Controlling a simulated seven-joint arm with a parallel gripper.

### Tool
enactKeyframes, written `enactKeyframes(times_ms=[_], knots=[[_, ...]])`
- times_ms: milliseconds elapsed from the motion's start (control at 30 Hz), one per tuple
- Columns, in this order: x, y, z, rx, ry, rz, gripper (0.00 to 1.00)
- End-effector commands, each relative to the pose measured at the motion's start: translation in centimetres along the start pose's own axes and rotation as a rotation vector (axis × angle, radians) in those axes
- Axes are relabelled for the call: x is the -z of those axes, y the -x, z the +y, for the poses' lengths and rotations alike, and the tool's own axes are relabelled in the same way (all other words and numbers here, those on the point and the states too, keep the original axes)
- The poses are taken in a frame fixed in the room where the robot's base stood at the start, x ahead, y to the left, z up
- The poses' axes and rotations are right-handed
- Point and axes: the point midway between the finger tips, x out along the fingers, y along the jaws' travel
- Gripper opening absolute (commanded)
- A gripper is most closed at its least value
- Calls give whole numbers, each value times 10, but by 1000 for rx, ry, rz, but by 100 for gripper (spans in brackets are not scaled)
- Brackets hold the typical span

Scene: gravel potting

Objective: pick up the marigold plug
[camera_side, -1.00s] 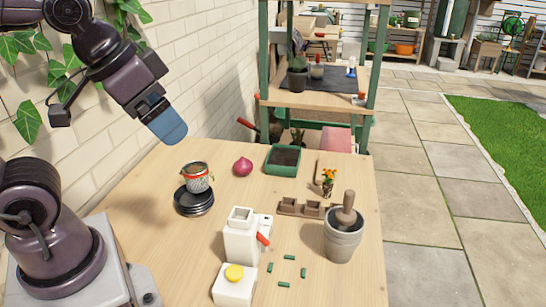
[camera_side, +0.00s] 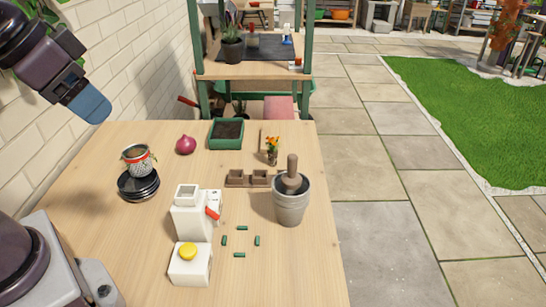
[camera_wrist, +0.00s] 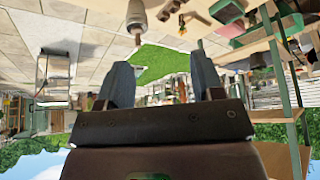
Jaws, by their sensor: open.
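The marigold plug (camera_side: 272,150) has orange flowers and a small dark base. It stands upright on the table behind the brown peat pot strip (camera_side: 237,179) in the side view. In the wrist view, a small orange patch near the top edge looks like the marigold (camera_wrist: 183,19). My gripper (camera_side: 95,108) is at the upper left of the side view, above the table's left side and well apart from the marigold. In the wrist view my gripper (camera_wrist: 162,82) shows two spread fingers with nothing between them.
A grey pot (camera_side: 291,207) with a wooden handle stands in front of the marigold. A green soil tray (camera_side: 226,146) and a red onion (camera_side: 186,145) lie left of it. A tin on black saucers (camera_side: 139,185), a white dispenser (camera_side: 190,222) and several green pieces are nearer. The table's right edge is close.

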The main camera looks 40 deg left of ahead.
Motion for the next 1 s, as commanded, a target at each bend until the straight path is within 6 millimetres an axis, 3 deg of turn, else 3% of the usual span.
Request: enactKeyframes(times_ms=[33,100,367,467,567,733,1000], knots=[[0,0,0,0,0,0,50],[0,0,0,0,0,0,37],[0,0,1,-2,-4,-1,37],[-2,-9,4,-8,-16,-44,37],[-2,-26,8,-17,-35,-132,37],[16,-65,2,51,-169,-291,37],[64,-144,-21,234,-625,-478,37]])
